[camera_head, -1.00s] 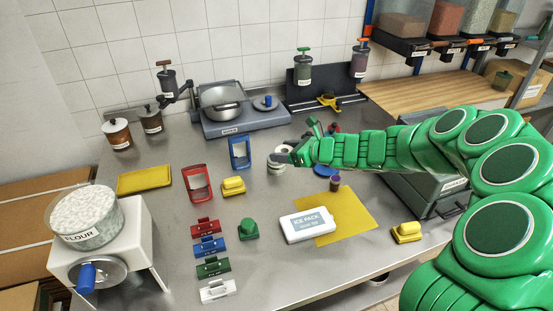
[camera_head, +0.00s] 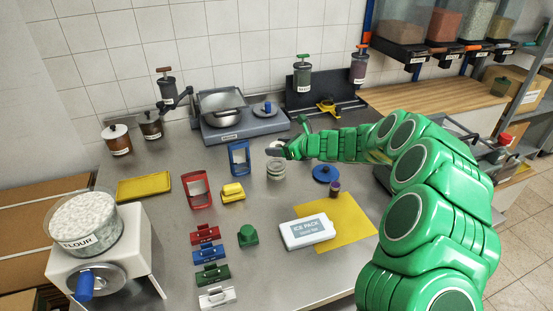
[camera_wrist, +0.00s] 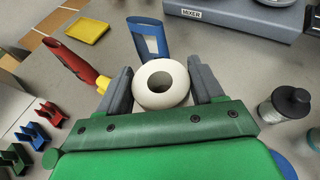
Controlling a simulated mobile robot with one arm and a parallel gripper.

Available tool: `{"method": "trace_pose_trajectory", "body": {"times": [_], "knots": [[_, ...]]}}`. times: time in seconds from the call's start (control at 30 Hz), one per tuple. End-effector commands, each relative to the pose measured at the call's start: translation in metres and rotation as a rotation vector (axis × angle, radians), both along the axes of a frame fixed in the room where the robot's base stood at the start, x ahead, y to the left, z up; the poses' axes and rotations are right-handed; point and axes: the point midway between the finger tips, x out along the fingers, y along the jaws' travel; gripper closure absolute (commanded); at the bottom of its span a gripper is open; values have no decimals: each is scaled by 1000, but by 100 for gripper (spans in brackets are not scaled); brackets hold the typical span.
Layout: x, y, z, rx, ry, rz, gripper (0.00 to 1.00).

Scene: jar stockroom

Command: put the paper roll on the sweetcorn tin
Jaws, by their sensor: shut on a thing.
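The white paper roll (camera_wrist: 162,84) is between the two grey fingers of my gripper (camera_wrist: 163,86) in the wrist view, its round hole facing the camera. My gripper is shut on it. In the head view my gripper (camera_head: 278,149) is over the bench, and only a small pale part of the roll shows there. The wrist view does not show this container.
A blue frame (camera_head: 239,158), red frame (camera_head: 196,189) and yellow block (camera_head: 233,191) stand to the left. A blue disc (camera_head: 325,173) and purple-topped jar (camera_head: 335,188) are to the right. The mixer base (camera_head: 245,123) is behind. A dark-lidded jar (camera_wrist: 290,104) stands right of my gripper.

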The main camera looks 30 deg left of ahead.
Motion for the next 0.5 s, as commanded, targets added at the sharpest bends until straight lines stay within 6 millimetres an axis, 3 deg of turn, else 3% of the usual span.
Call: {"method": "trace_pose_trajectory", "body": {"times": [0.5], "knots": [[31, 21, -45, -1, 1, -1, 64]]}}
